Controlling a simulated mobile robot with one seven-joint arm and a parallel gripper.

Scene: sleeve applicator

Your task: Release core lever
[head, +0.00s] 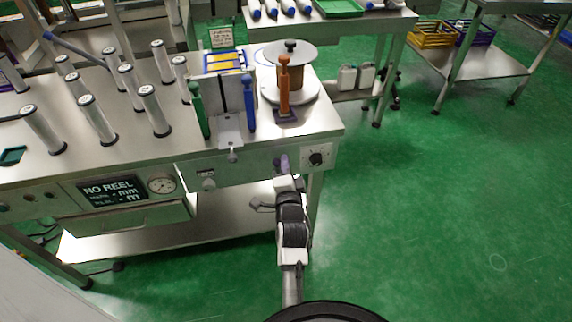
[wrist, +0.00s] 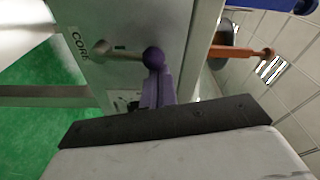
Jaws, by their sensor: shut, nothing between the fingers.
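The core lever (wrist: 128,53) is a metal rod with a dark purple ball knob (wrist: 153,57), sticking out of a grey panel beside the printed word CORE in the wrist view. My gripper (wrist: 158,78) shows as shut purple fingers with nothing between them. Its tips are right at the ball's underside in that view; I cannot tell whether they touch it. In the head view my gripper (head: 284,168) is at the bench's front panel, left of a black dial. The lever is hard to make out there.
The bench (head: 320,125) carries a copper-coloured reel (head: 288,72), an orange post (head: 284,90), green and blue handles, and several white rolls. A display (head: 110,188) reads NO REEL. The black dial (head: 316,158) is close on the right. Green floor at the right is clear.

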